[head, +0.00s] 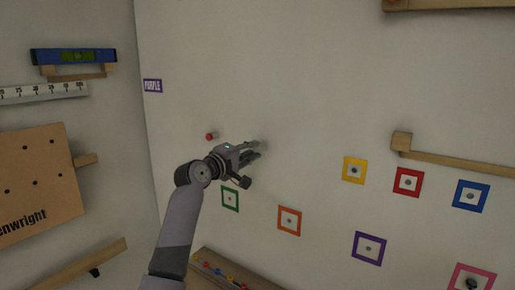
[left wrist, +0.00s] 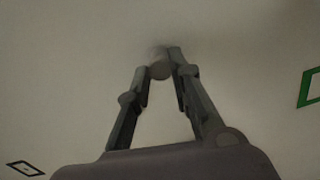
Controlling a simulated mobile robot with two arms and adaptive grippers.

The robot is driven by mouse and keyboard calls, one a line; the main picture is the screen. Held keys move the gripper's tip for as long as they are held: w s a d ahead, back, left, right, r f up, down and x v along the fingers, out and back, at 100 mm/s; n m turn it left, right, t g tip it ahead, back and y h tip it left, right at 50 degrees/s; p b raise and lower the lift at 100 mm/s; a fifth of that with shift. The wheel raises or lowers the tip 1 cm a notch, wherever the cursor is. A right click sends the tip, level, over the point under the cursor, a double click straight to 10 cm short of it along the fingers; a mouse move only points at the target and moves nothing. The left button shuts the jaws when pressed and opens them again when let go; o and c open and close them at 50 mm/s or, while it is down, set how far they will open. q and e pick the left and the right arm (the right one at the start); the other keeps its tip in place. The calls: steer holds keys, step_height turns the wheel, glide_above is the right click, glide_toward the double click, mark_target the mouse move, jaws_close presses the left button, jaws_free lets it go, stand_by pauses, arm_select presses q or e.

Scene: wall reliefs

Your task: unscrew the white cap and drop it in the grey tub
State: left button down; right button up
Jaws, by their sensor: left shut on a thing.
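My left gripper (head: 257,149) is up at the white wall, its fingers pointing at it. In the left wrist view the fingertips (left wrist: 162,68) are closed on a small round pale thing, the white cap (left wrist: 160,71), close against the wall. The fingers cover part of the cap, and I cannot tell whether it still sits on its thread. In the head view the cap cannot be made out. I see no grey tub in either view. My right gripper is not in view.
A red knob (head: 211,136) sticks out left of my gripper. Below and right are coloured square frames, including green (head: 230,199), orange (head: 289,221) and yellow (head: 354,170). A wooden rail (head: 455,163) juts out at right. A wooden shelf (head: 205,256) holds small coloured things below.

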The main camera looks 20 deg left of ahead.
arm_select(q)
steer(key=n, duration=0.4)
steer(key=shift+n, duration=0.6)
steer(key=n, duration=0.5)
steer(key=shift+s, duration=0.1)
steer(key=c, duration=1.7)
jaws_free()
